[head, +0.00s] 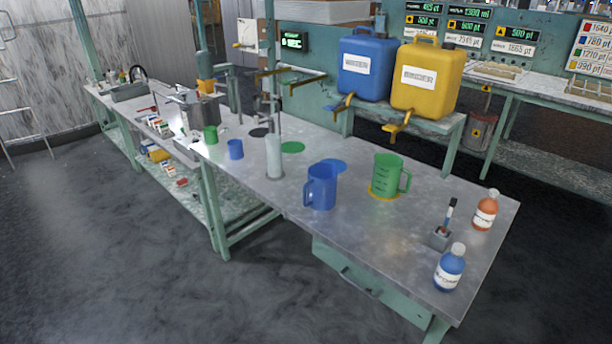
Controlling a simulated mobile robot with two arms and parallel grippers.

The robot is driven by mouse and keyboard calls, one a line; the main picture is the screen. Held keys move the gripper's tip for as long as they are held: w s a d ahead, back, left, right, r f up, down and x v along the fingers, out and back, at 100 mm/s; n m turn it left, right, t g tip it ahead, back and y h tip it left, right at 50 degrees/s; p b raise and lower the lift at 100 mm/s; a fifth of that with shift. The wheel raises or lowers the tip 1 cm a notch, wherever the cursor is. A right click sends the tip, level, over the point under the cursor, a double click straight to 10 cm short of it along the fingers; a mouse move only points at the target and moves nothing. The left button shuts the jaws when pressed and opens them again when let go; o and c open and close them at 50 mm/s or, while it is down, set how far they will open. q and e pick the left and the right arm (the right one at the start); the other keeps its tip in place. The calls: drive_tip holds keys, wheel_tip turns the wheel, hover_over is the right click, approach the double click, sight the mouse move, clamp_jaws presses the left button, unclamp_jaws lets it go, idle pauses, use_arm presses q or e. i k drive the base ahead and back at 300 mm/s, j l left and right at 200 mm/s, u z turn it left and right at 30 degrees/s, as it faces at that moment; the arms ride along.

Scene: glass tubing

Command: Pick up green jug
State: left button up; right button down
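The green jug (386,174) stands upright on the right half of the metal workbench (340,245). It has dark markings on its side and its handle points right. It stands on a yellow round mat (374,194), whose edge shows at its base. Neither of my grippers shows in the head view. Nothing hides the jug.
A blue jug (320,187) stands just left of the green jug. A blue bottle (449,268) and an orange bottle (486,210) stand near the right end. Yellow (427,80) and blue (366,65) canisters with taps are behind. The floor (140,260) in front is clear.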

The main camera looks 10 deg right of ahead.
sight(388, 168)
drive_tip(key=i+l+u, duration=0.15)
drive_tip(key=l+u, duration=0.3)
drive_tip(key=l, duration=0.45)
drive_tip(key=l+u, duration=0.4)
drive_tip(key=l, duration=0.55)
